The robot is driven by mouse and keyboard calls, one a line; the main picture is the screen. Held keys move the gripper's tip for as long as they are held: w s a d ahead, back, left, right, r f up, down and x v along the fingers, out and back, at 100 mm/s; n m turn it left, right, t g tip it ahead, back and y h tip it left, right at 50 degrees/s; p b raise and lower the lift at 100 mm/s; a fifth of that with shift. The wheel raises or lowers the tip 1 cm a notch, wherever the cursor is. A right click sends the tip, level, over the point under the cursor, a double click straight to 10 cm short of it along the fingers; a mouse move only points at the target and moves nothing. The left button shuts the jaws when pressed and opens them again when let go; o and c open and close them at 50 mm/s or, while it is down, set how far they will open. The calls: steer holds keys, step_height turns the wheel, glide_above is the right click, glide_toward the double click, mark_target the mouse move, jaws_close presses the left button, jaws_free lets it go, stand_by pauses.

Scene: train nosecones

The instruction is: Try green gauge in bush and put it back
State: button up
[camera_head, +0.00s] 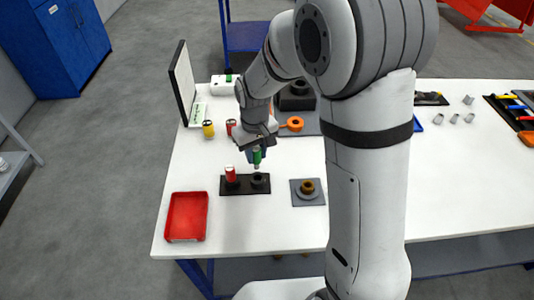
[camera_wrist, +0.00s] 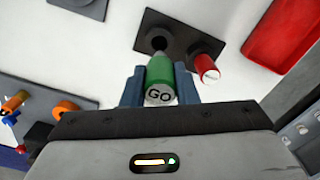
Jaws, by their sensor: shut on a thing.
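My gripper (camera_head: 256,148) is shut on the green gauge (camera_head: 257,157), which hangs roughly upright below the fingers. In the wrist view the green gauge (camera_wrist: 159,75), marked "GO", sits between the blue fingers. It appears above or just behind the black stand (camera_head: 245,190); the exact gap is unclear. The stand's right socket (camera_head: 260,180) looks empty. A red gauge (camera_head: 231,174) stands in its left socket and also shows in the wrist view (camera_wrist: 206,68). The brown bush (camera_head: 307,187) sits on a grey plate (camera_head: 317,199) right of the stand, with nothing in it.
A red tray (camera_head: 186,216) lies at the table's front left. White table between stand and tray is clear.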

mark_target(257, 168)
steer(key=shift+f+b, duration=2.6)
steer(key=shift+f, duration=1.15)
steer(key=o, duration=1.1)
steer(key=shift+r, duration=3.95)
steer(key=shift+d, duration=0.1)
steer(key=shift+s+d+r, duration=0.15)
steer(key=shift+d+r, duration=0.1)
steer(key=s+d+r+m+t, duration=0.1)
steer(key=s+d+r, duration=0.1)
steer(key=s+d, duration=0.2)
steer(key=s+d+r+m+t, duration=0.1)
steer(key=s+d+r+m, duration=0.1)
steer(key=s+d, duration=0.3)
steer(key=s+d+r+m+t, duration=0.1)
steer(key=s+d+r+m, duration=0.1)
steer(key=s+d, duration=0.3)
steer(key=shift+s+r, duration=0.2)
steer(key=shift+s, duration=0.75)
steer(key=shift+s+r, duration=0.2)
steer(key=shift+s, duration=0.7)
